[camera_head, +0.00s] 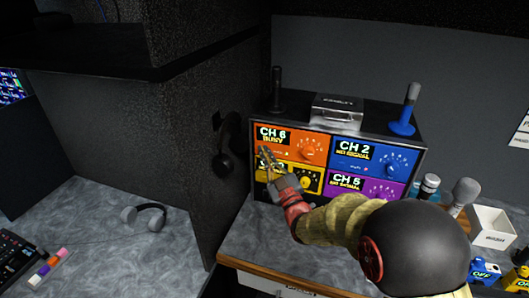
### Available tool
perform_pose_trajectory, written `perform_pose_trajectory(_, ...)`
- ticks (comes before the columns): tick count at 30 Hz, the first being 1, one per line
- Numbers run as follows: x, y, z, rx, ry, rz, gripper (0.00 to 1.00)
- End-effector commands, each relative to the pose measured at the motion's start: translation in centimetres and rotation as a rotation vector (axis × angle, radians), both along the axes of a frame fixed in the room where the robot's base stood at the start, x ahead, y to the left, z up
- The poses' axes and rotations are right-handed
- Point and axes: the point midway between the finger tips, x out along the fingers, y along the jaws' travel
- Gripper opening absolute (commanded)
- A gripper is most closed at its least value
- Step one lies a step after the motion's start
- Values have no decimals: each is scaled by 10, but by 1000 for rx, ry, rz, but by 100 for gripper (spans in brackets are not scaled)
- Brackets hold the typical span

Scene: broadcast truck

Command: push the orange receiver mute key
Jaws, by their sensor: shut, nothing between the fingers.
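The orange receiver (284,154) is the upper left unit of a rack, with the display "CH 6 BUSY" at its left and a round dial (308,148) at its right. My gripper (265,151) is shut and empty, in front of the lower left part of the orange receiver, just below its display. Whether the fingertips touch the panel cannot be told. I cannot make out the mute key; it is too small or hidden behind my gripper.
A blue CH 2 receiver (375,156) is to the right, a yellow receiver (308,180) below, partly covered by my gripper, and a purple CH 5 receiver (384,190) lower right. Black headphones (224,160) hang left of the rack. Microphones and a white box (492,236) stand to the right.

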Motion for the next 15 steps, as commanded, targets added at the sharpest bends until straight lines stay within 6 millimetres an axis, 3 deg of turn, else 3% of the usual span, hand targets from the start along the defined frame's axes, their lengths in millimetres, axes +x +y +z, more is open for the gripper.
perform_pose_trajectory(15,-3,1,-1,0,-1,0,0)
